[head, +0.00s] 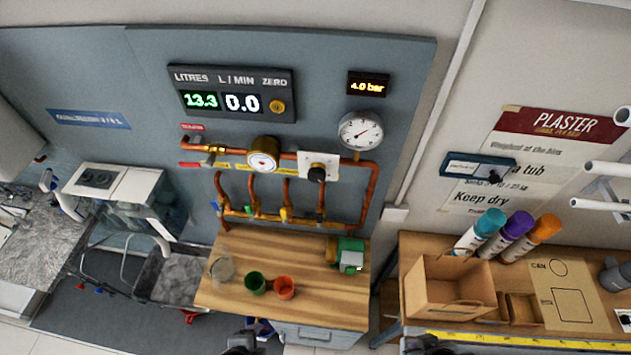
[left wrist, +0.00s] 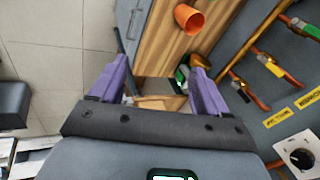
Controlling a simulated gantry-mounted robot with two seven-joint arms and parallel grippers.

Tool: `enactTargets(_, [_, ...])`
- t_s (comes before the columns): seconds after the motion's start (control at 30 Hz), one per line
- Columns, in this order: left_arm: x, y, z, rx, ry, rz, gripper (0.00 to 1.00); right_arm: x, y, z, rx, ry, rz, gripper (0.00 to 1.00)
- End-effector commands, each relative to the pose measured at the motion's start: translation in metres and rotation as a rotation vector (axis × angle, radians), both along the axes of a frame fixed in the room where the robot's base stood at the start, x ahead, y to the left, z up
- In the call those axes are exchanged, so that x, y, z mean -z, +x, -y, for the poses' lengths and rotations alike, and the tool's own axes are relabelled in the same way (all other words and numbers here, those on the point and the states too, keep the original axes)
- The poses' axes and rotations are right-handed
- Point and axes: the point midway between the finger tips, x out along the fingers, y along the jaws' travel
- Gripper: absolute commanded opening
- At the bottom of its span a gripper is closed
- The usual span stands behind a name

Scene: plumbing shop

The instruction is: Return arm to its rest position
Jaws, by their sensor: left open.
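My left gripper (left wrist: 153,80) shows in the left wrist view with its two purple fingers spread apart. It is open, and I see nothing held between them. Beyond the fingertips are the wooden bench top, its edge and part of a cardboard box. In the head view a dark part of my left arm (head: 240,343) just shows at the bottom edge, in front of the bench; its fingers are out of that frame. Another dark part of mine (head: 422,345) shows at the bottom edge farther right. I see no right gripper fingers.
The wooden bench (head: 222,296) bears a clear cup (head: 221,268), a green cup (head: 255,283), an orange cup (head: 285,288) and a green-and-grey device (head: 350,256). Copper pipes (head: 371,190) run above it. An open cardboard box (head: 447,288) stands on the right bench.

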Motion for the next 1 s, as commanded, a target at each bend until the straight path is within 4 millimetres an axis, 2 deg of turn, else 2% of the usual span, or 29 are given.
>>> enactTargets(0.03, [-0.008,-0.004,-0.020,-0.117,-0.029,-0.021,0.76,0.000,0.000,0.000,0.000,0.000,0.000,0.00])
enactTargets(0.1, [-0.022,-0.005,-0.043,-0.282,-0.071,-0.040,0.76,0.000,0.000,0.000,0.001,0.001,0.000,0.00])
enactTargets(0.2, [-0.045,-0.001,-0.069,-0.506,-0.129,-0.044,0.76,0.000,0.000,-0.001,0.001,0.002,0.000,0.00])
enactTargets(0.3, [-0.063,-0.001,-0.082,-0.703,-0.186,-0.053,0.76,0.000,0.000,-0.001,0.002,0.004,-0.001,0.00])
enactTargets(0.43, [-0.073,-0.008,-0.078,-0.905,-0.257,-0.091,0.76,0.000,0.000,-0.002,0.005,0.008,0.000,0.00])
enactTargets(0.7, [-0.070,-0.018,-0.076,-1.212,-0.344,-0.155,0.76,0.000,0.000,-0.003,0.008,0.012,0.000,0.00])
enactTargets(1.0, [-0.069,-0.018,-0.075,-1.275,-0.369,-0.158,0.76,0.000,0.000,-0.003,0.007,0.011,0.000,0.00])
